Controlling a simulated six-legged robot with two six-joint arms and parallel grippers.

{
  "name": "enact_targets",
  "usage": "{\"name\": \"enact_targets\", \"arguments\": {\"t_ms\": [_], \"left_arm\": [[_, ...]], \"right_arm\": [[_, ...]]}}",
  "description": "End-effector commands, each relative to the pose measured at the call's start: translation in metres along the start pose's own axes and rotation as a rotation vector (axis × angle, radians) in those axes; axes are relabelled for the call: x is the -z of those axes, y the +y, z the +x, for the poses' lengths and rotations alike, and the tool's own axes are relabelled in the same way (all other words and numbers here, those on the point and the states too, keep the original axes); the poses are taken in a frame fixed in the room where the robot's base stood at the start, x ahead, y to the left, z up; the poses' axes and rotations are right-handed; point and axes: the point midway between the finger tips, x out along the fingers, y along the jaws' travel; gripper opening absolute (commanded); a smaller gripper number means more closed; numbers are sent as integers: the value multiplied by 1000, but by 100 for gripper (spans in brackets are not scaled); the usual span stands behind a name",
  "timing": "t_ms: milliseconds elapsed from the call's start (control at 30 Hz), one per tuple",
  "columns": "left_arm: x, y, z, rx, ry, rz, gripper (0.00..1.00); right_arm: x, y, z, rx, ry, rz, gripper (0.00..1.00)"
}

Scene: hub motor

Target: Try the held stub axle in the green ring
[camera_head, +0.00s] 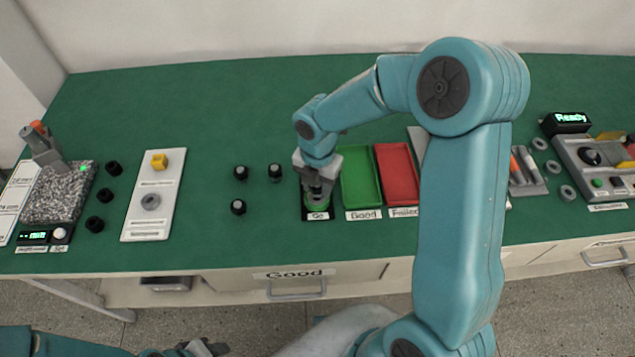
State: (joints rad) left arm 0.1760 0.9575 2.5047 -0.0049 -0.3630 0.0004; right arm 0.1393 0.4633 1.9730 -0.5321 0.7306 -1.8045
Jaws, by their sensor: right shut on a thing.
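The green ring (317,204) sits on a small black base labelled "Go" near the front of the green bench. My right gripper (318,188) points down directly over the ring, shut on the stub axle. The stub axle is mostly hidden by the fingers, and I cannot tell whether its end is inside the ring or just above it. My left gripper (203,347) is low at the bottom edge, in front of the bench and partly cut off. I cannot tell whether it is open.
A green tray (361,178) labelled "Good" and a red tray (397,175) stand just right of the ring. Several black stub pieces (240,173) stand to its left. A white board (152,200) holds a grey ring and a yellow block. My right arm hides part of the bench.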

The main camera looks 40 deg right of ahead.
Motion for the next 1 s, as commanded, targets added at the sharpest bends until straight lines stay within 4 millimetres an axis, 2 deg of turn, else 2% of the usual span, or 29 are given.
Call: {"name": "enact_targets", "arguments": {"t_ms": [1000], "left_arm": [[0,-3,9,0,0,0,43]], "right_arm": [[0,0,12,-1,0,0,1]]}}
